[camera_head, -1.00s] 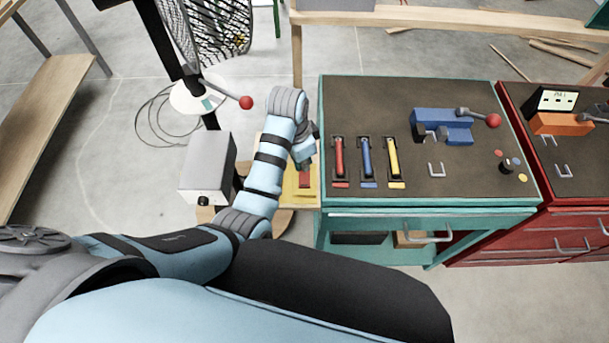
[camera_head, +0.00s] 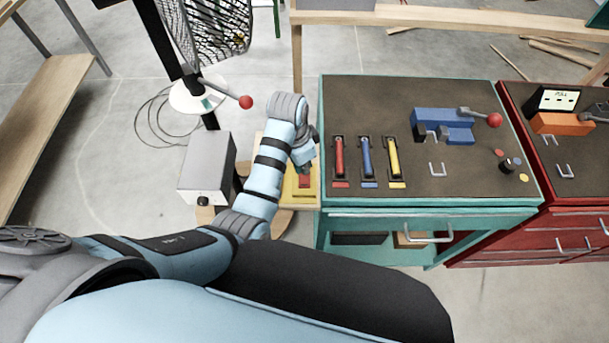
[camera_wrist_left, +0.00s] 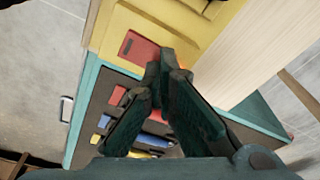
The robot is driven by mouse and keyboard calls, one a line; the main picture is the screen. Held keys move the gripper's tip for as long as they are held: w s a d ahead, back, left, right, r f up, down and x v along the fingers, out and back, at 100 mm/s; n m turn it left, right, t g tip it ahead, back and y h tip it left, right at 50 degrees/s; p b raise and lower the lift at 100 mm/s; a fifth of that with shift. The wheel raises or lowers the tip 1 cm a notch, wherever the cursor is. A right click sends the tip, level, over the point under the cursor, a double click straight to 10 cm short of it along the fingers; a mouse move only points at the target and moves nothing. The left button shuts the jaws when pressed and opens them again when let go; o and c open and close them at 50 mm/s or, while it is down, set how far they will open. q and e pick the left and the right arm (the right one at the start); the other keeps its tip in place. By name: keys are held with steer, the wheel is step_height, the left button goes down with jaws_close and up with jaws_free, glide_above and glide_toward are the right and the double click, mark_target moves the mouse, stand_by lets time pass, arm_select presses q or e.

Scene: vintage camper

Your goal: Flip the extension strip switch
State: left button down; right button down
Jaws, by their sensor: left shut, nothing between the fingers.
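The extension strip is a yellow block (camera_head: 303,196) on a small wooden stand left of the teal workbench. It also shows in the left wrist view (camera_wrist_left: 115,24). Its red rocker switch (camera_head: 305,182) is near its near end. In the wrist view the red switch (camera_wrist_left: 135,46) is seen close up, its right end partly hidden behind my fingertips. My left gripper (camera_head: 305,168) is shut and empty, pointing down at the switch. In the wrist view its closed fingertips (camera_wrist_left: 161,63) overlap the switch's edge; I cannot tell whether they touch. My right gripper is out of view.
The teal workbench (camera_head: 430,188) stands right of the strip, with red, blue and yellow levers and a blue vise (camera_head: 440,125). A grey box (camera_head: 207,165) is to the left. A red-knobbed lever (camera_head: 245,102) and fan stand behind. Open floor lies at the left.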

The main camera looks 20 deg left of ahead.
arm_select(q)
steer(key=shift+f, duration=0.25)
step_height(320, 180, up, 3)
steer(key=shift+f+p, duration=0.15)
steer(key=shift+p, duration=0.7)
steer(key=shift+r, duration=2.2)
steer(key=shift+s+f, duration=0.1)
